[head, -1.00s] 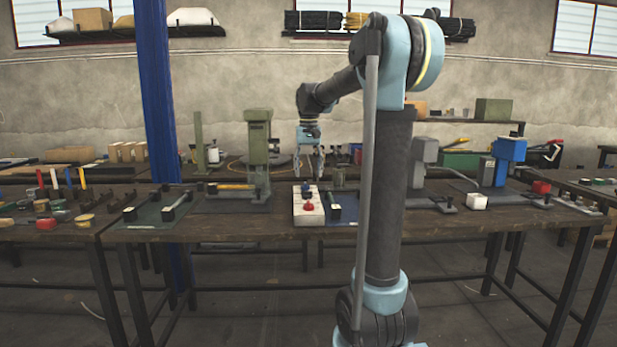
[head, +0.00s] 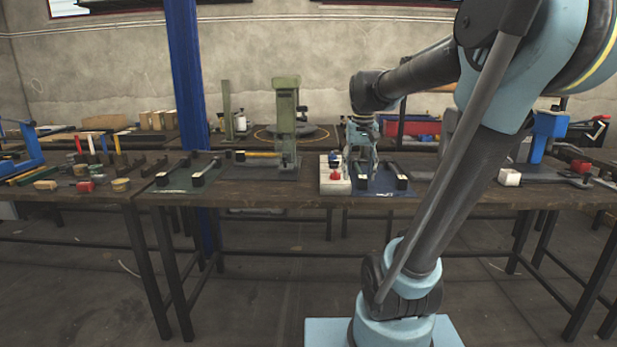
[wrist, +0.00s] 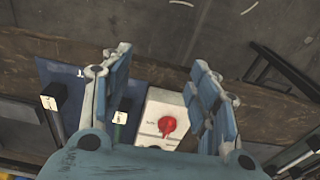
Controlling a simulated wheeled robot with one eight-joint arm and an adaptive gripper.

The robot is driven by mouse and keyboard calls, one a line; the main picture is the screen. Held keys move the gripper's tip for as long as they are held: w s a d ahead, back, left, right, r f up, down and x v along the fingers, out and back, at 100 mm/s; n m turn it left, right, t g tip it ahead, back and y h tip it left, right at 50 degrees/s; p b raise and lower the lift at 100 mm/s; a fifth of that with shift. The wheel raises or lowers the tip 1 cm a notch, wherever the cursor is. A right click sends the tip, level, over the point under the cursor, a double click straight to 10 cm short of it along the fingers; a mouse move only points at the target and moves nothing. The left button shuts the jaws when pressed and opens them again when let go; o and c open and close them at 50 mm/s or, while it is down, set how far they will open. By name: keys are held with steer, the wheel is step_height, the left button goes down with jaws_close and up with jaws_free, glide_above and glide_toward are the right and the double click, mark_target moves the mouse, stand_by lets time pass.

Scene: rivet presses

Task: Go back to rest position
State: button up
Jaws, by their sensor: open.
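My gripper (head: 361,172) hangs fingers-down over the workbench (head: 255,194), beside the white control box (head: 335,187) in the head view. In the wrist view its two blue fingers (wrist: 162,72) are spread apart with nothing between their tips. The white box with its red knob (wrist: 167,125) shows below and between the fingers in the wrist view. No object is held. My arm covers part of the bench at the right in the head view.
A blue mat (head: 398,188) with dark fixtures lies right of the box. A green press (head: 286,120) stands to the left and a blue press (head: 548,132) to the right. A blue post (head: 187,80) rises at the left. Floor shows in front of the bench.

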steer(key=s+d+f, duration=0.1)
steer(key=s+f, duration=0.8)
steer(key=s+d+f+t, duration=0.1)
steer(key=s+d+f, duration=0.1)
steer(key=s+f, duration=0.6)
steer(key=shift+s+d+f, duration=0.25)
steer(key=shift+s+f, duration=0.15)
steer(key=shift+s, duration=0.2)
steer(key=shift+w+f, duration=0.2)
steer(key=shift+w, duration=0.3)
